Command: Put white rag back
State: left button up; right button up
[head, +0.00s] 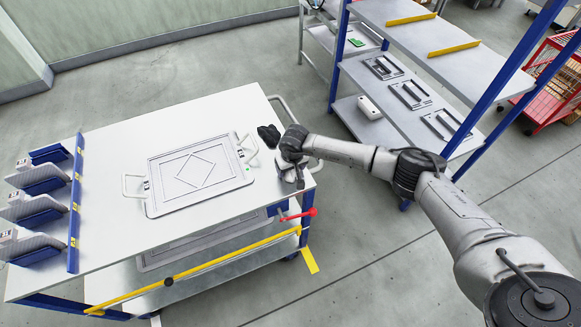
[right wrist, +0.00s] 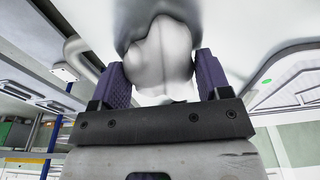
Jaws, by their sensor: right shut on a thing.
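The white rag (right wrist: 158,62) is between the two dark purple fingers of my right gripper (right wrist: 163,82) in the right wrist view. It bunches up between them, and a darker grey mass lies beyond it. In the head view my right gripper (head: 288,172) is at the right end of the white worktable (head: 110,225), mostly hidden behind its own wrist. Only a little pale material shows there, so I cannot tell whether the rag touches the tabletop. My left gripper is not in view.
A black crumpled item (head: 269,136) lies beside my right gripper. A grey tray with handles (head: 200,175) lies mid-table. A blue rack (head: 76,205) with several grey parts stands at the left. A shelf unit (head: 400,95) stands behind, right. Bare tabletop surrounds the tray.

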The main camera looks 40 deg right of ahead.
jog(key=o, duration=0.7)
jog(key=shift+c, duration=0.2)
jog(key=shift+o, duration=1.2)
